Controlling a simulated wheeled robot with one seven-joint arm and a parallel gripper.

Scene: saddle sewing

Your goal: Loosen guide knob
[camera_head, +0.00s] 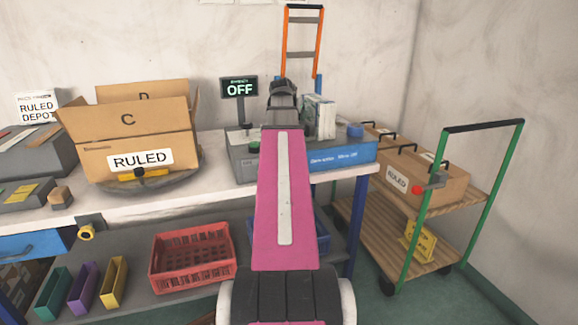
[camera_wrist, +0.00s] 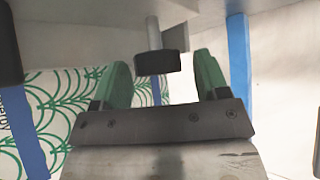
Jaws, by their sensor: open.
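In the wrist view, a dark round knob (camera_wrist: 158,62) hangs at the end of a short grey shaft, and I take it for the guide knob. My gripper (camera_wrist: 163,80) has its two green-tipped fingers spread, one to the left and one to the right of the knob. A gap shows on both sides, and the fingers are not closed on it. In the head view, my pink arm reaches over the bench to a grey machine with a blue front (camera_head: 345,158). My arm hides part of this machine, and my fingers cannot be made out there.
A cardboard box marked RULED (camera_head: 135,135) stands on the white bench (camera_head: 210,185) at left. A sign reading OFF (camera_head: 239,88) stands behind the machine. A red crate (camera_head: 193,255) sits on the shelf below. A green-handled cart (camera_head: 440,200) stands at right.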

